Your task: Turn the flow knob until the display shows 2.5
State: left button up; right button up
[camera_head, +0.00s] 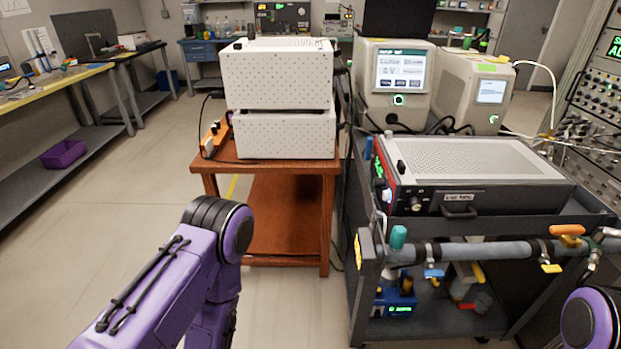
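A flat grey instrument (470,158) lies on the top shelf of a dark cart. Its left end panel carries small black knobs (401,167) and a small green-lit display (379,166), seen at a steep angle. I cannot read its value or tell which knob is the flow knob. Two white monitors, one with a large screen (401,69) and one with a smaller screen (490,91), stand behind it. My purple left arm enters at the lower left and bends down out of frame. Only a joint of my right arm shows at the lower right. Neither gripper is visible.
The dark cart (366,262) has a pipe with coloured valves (470,252) along its front. A wooden cart (262,172) with two stacked white boxes (280,75) stands to its left. Instrument racks (600,105) line the right. The floor at left is clear.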

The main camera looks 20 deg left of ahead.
aim_at(378, 182)
jog(key=u, duration=0.05)
jog(key=i, duration=1)
